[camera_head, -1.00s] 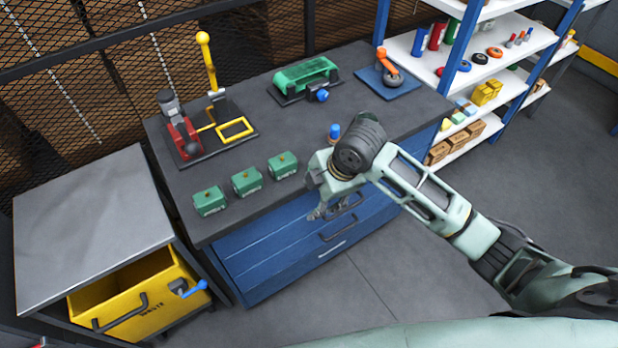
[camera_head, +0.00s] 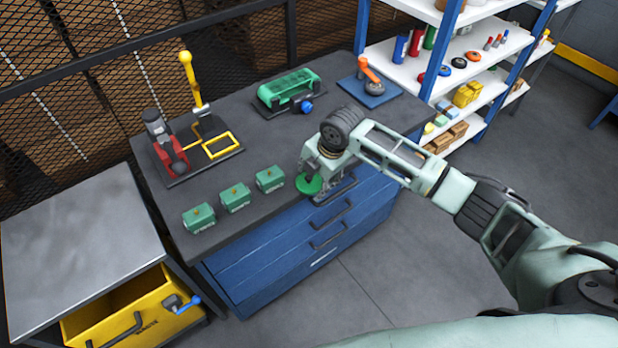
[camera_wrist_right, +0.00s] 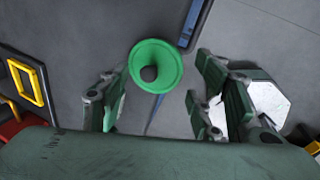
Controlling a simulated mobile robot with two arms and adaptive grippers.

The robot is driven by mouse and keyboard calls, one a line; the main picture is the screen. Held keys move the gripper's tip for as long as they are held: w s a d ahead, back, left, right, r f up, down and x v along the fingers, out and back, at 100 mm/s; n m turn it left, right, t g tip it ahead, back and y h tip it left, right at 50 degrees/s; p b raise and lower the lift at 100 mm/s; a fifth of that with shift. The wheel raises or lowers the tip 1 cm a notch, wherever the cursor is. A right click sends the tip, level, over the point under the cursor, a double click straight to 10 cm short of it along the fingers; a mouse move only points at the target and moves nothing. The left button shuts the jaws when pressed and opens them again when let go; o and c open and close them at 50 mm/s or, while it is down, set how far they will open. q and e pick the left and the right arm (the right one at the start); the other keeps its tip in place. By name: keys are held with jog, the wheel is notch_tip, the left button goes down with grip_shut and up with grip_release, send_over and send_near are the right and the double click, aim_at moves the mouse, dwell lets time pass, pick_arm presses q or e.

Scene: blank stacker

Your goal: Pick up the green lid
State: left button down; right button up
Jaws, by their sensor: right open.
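The green lid (camera_head: 308,184) shows near the front edge of the dark workbench (camera_head: 262,157), partly covered by my right gripper. In the right wrist view the lid (camera_wrist_right: 166,55) is a round green disc with a dark knob. My right gripper (camera_wrist_right: 157,98) is open and empty, with one finger on each side of the space just below the lid in that view. In the head view the right gripper (camera_head: 327,190) is beside the lid, above the bench's front edge; its fingertips are hard to make out. My left gripper is out of view.
Several green boxes (camera_head: 235,197) stand in a row left of the lid. Behind are a red-and-yellow lever device (camera_head: 217,145), a green fixture (camera_head: 290,88) and an orange-handled tool (camera_head: 369,75). Blue drawers (camera_head: 300,243) with handles lie below the bench edge.

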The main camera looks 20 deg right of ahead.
jog(key=shift+w+a+f, duration=0.15)
jog(key=shift+f, duration=0.5)
jog(key=shift+c, duration=0.4)
jog(key=c, duration=0.9)
jog(key=shift+r, duration=0.1)
